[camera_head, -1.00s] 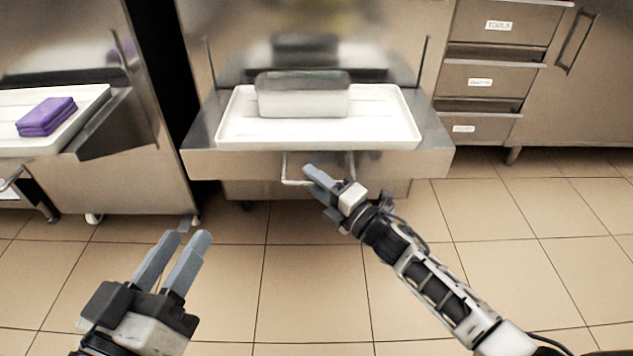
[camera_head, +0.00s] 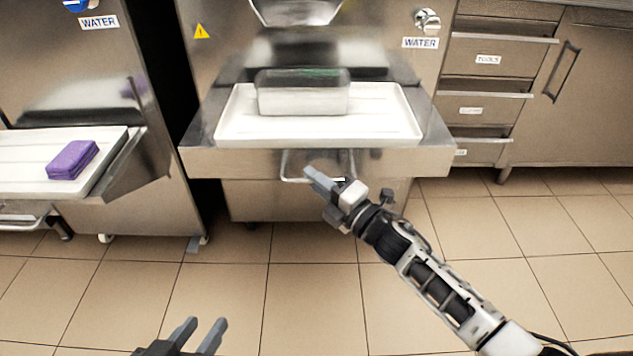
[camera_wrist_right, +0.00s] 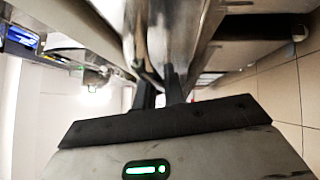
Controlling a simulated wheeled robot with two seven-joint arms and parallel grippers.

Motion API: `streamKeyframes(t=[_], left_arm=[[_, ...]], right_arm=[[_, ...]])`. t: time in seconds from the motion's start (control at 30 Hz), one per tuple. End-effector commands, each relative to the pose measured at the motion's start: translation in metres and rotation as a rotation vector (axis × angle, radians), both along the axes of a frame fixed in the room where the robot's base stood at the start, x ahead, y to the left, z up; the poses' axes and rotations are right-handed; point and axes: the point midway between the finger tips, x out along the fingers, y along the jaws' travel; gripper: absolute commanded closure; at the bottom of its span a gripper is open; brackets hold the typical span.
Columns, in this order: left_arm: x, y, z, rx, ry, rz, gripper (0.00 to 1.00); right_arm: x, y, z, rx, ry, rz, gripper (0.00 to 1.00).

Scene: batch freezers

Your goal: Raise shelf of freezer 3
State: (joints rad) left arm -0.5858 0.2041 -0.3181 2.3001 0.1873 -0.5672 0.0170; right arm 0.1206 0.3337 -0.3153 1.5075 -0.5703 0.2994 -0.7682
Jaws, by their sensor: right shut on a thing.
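The metal shelf (camera_head: 315,161) of the middle freezer (camera_head: 390,60) juts out level in the head view. A wire handle (camera_head: 286,168) hangs at its front edge. No freezer number is readable. My right gripper (camera_head: 318,180) is shut on the handle, below the shelf's front edge. The right wrist view shows its dark fingers (camera_wrist_right: 160,90) close together against shiny metal; the exact contact is hard to make out. My left gripper (camera_head: 206,322) is open and empty, low in the head view, well away from the shelf.
At left, another freezer's shelf bears a white tray (camera_head: 25,165) with a purple block (camera_head: 72,160). Drawers (camera_head: 485,105) stand at right. The tiled floor (camera_head: 310,300) in front is clear.

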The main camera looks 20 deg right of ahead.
Motion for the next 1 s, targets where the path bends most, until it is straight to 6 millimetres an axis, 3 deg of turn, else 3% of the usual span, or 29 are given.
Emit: streamKeyframes(t=[0.03, 0.37, 0.4, 0.47, 0.8, 1.0], left_arm=[[0.0, 0.001, 0.0, 0.009, 0.013, 0.002, 0.64], [0.0, 0.002, -0.004, 0.014, 0.021, 0.001, 0.64], [0.0, 0.002, -0.004, 0.014, 0.021, 0.001, 0.64], [0.0, 0.002, -0.004, 0.014, 0.021, 0.001, 0.64], [0.0, 0.002, -0.003, 0.014, 0.019, 0.002, 0.64], [-0.001, 0.002, -0.001, 0.018, 0.028, 0.0, 0.64]], right_arm=[[0.0, 0.0, 0.008, 0.002, -0.005, 0.001, 1.0], [0.001, 0.0, 0.01, 0.002, -0.01, 0.001, 1.0], [0.001, 0.0, 0.01, 0.003, -0.011, 0.001, 0.84], [0.001, 0.0, 0.01, 0.002, -0.01, 0.001, 0.67], [-0.002, -0.002, 0.005, 0.001, -0.001, -0.001, 0.67], [-0.027, -0.015, 0.001, 0.0, 0.002, 0.0, 0.67]])
